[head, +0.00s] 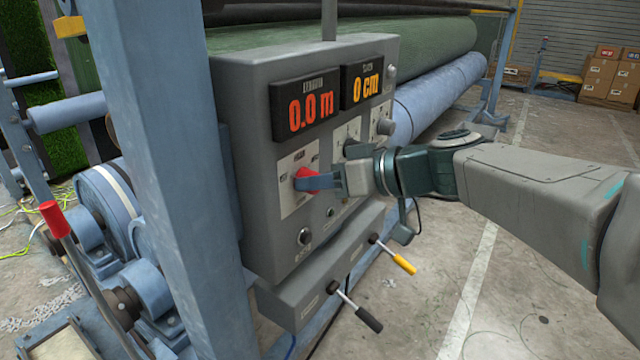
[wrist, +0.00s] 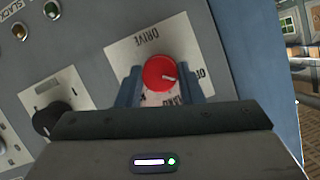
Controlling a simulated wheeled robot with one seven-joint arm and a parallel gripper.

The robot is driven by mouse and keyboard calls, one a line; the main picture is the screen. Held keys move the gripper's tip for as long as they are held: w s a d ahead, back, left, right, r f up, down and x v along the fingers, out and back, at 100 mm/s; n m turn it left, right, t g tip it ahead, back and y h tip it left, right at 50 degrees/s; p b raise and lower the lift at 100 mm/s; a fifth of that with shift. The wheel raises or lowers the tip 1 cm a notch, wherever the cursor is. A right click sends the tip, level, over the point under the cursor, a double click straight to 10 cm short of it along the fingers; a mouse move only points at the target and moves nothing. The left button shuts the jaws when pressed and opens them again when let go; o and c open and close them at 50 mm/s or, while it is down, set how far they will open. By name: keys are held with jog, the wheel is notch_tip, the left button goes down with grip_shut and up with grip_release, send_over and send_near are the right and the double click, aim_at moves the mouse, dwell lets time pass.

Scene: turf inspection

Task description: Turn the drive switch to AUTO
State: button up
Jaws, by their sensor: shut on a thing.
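The drive switch is a red knob (head: 306,179) on a white label plate on the front of the grey control box (head: 262,236). In the wrist view the red knob (wrist: 160,73) sits between my two fingers, with a light pointer mark toward its lower right. The plate (wrist: 118,54) reads DRIVE; its other lettering is partly hidden by my gripper and too small to read fully. My gripper (head: 318,181) reaches in from the right and is shut on the knob, one finger on each side.
Two displays (head: 304,107) above show 0.0 m and 0 cm. A black knob (wrist: 50,118) is beside the drive plate. Below the box are a black-handled lever (head: 368,318) and a yellow-handled lever (head: 404,263). A blue post (head: 165,130) stands left. Open floor lies right.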

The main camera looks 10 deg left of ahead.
jog(key=m+y+b, duration=0.1)
jog(key=m+y, duration=0.1)
jog(key=m, duration=0.4)
jog(key=m+g+y+b, duration=0.1)
jog(key=m+y, duration=0.2)
jog(key=m, duration=0.4)
jog(key=f+m+y+b, duration=0.1)
jog(key=m+y+b, duration=0.1)
jog(key=m, duration=0.5)
jog(key=shift+w+d+f, duration=0.1)
jog(key=shift+w, duration=0.1)
jog(key=shift+m, duration=0.3)
dwell(0.4)
jog(key=o, duration=1)
jog(key=shift+c, duration=0.2)
jog(key=v, duration=1.3)
jog(key=shift+d+f, duration=0.3)
jog(key=shift+f, duration=0.1)
jog(key=shift+w, duration=0.1)
